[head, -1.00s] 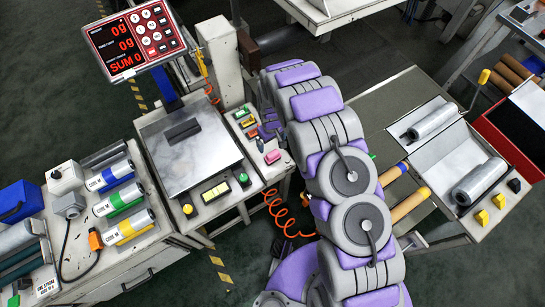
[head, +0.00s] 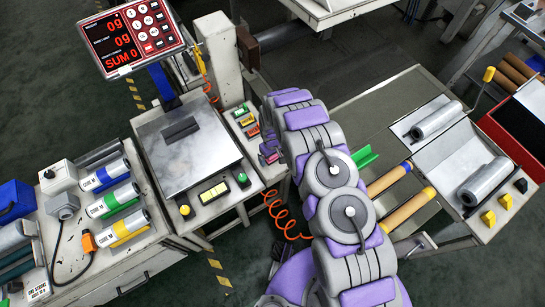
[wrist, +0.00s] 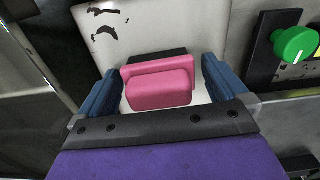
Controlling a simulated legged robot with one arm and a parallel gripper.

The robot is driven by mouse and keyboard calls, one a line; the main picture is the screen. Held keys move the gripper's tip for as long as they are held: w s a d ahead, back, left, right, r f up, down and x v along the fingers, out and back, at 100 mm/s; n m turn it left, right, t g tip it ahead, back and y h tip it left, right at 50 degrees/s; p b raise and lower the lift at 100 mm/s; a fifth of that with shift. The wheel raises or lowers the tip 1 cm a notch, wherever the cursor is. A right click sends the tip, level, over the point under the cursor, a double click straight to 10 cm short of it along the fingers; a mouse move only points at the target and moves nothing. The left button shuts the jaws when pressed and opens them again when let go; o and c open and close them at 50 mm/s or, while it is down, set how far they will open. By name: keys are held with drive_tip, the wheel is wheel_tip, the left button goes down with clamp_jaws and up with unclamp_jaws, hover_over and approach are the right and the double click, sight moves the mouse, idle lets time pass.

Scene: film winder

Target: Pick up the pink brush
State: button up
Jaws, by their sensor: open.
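The pink brush (wrist: 160,92) lies on a pale surface in the wrist view, with a dark part behind it. My gripper (wrist: 160,72) is open, with one blue finger to the left of the brush and one to the right. The brush sits between the fingers, and small gaps seem to remain at its sides. In the head view my gripper (head: 268,150) is over the narrow side panel right of the weighing plate. The brush is hidden there behind my gripper and arm.
A green knob (wrist: 293,45) stands right of my gripper in the wrist view. In the head view the metal weighing plate (head: 185,155) is to the left, and small coloured blocks (head: 243,118) lie just behind. An orange coiled cable (head: 285,215) hangs below.

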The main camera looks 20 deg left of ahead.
drive_tip(key=shift+c, duration=0.5)
drive_tip(key=c, duration=0.9)
drive_tip(key=shift+r, duration=0.45)
wheel_tip(320, 180, up, 3)
drive_tip(key=shift+s+a+p, duration=0.1)
drive_tip(key=shift+p, duration=0.75)
drive_tip(key=s+a, duration=0.2)
drive_tip(key=a, duration=0.2)
drive_tip(key=s+a+p, duration=0.1)
drive_tip(key=s+a, duration=0.1)
drive_tip(key=a, duration=0.3)
drive_tip(key=s+a+r+p, duration=0.1)
drive_tip(key=s+a, duration=0.1)
drive_tip(key=a, duration=0.3)
drive_tip(key=shift+a, duration=0.25)
